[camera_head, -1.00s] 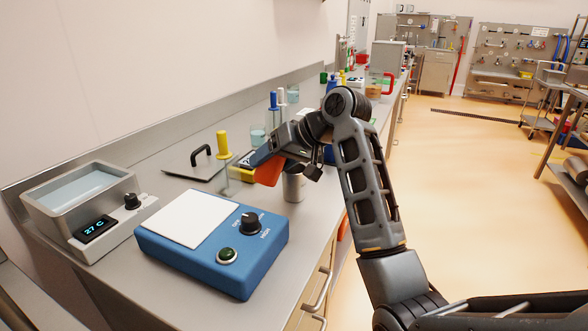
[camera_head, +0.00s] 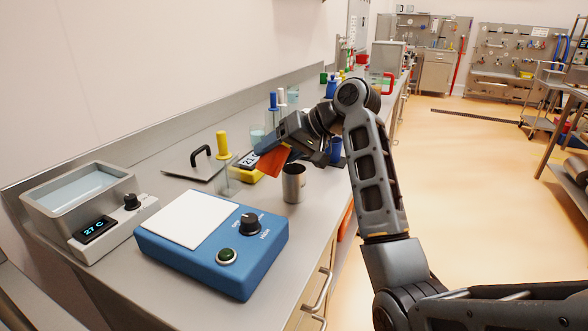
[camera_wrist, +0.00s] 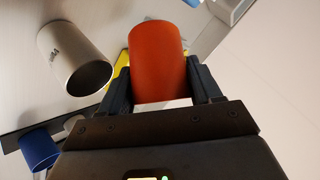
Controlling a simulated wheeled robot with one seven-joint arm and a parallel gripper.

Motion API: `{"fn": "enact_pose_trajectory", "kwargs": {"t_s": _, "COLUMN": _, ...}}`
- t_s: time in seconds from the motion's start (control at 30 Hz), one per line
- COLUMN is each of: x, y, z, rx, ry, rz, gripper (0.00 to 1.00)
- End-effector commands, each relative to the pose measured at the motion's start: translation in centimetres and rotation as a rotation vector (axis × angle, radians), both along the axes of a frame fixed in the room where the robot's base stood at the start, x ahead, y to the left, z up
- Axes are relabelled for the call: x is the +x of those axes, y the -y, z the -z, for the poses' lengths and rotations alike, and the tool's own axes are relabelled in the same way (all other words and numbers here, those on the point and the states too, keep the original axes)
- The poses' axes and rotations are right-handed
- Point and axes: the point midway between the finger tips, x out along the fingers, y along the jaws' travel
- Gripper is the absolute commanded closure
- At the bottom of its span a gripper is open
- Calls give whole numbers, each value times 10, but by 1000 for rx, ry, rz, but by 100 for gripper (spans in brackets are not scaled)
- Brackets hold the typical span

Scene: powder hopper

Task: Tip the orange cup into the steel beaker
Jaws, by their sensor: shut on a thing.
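The orange cup (camera_head: 272,161) is in my gripper (camera_head: 268,152), tilted, above the bench and a little left of the steel beaker. In the wrist view the orange cup (camera_wrist: 158,62) sits between the two dark fingers of my gripper (camera_wrist: 160,85), which are shut on it. The steel beaker (camera_head: 293,184) stands upright on the bench, just right of and below the cup. It also shows in the wrist view (camera_wrist: 72,60), left of the cup and apart from it, with its open mouth visible. The inside of the cup is hidden.
A yellow device with a display (camera_head: 246,172) lies behind the cup. A blue cup (camera_head: 335,150) stands right of the beaker. A blue stirrer plate (camera_head: 215,240) and a water bath (camera_head: 85,200) are in front and left. Bare bench lies around the beaker.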

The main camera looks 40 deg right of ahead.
Motion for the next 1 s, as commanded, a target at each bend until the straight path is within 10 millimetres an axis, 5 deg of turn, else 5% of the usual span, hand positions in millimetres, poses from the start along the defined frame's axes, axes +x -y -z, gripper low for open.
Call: {"fn": "enact_pose_trajectory", "kwargs": {"t_s": 1.0, "x": 0, "y": 6, "z": -4, "rx": 137, "ry": 2, "rz": 0, "gripper": 69}}
